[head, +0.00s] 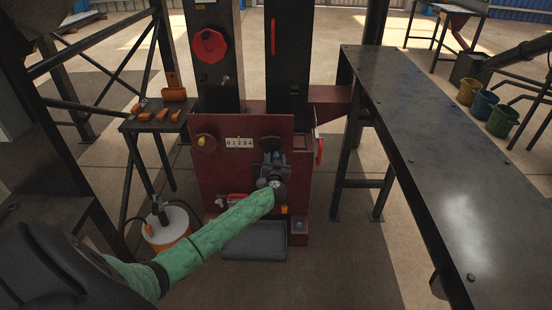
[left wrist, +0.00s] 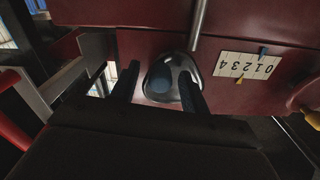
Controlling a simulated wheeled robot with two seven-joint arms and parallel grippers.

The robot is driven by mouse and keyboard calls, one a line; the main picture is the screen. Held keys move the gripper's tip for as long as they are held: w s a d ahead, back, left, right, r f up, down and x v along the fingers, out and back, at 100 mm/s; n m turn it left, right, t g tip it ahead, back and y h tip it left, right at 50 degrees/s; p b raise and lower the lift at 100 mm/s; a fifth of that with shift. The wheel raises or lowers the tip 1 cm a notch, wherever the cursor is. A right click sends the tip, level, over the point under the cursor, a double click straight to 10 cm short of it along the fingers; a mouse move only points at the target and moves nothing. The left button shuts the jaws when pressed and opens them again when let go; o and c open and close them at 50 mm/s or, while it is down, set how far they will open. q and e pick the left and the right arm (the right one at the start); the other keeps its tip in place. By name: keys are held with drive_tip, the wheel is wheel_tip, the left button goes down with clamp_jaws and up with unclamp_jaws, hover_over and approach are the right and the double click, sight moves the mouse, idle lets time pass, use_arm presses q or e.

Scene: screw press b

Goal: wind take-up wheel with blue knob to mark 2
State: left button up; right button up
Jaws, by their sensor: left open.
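A yellow knob (head: 201,142) on a red wheel is at the panel's left. A larger red handwheel (head: 208,46) is above. A side table (head: 152,120) with orange items stands left, a long steel bench (head: 440,150) right. Floor between press and bench is clear.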

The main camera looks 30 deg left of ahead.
use_arm(q)
drive_tip(key=shift+w+a, duration=0.15)
drive_tip(key=shift+w, duration=0.1)
drive_tip(key=c, duration=1)
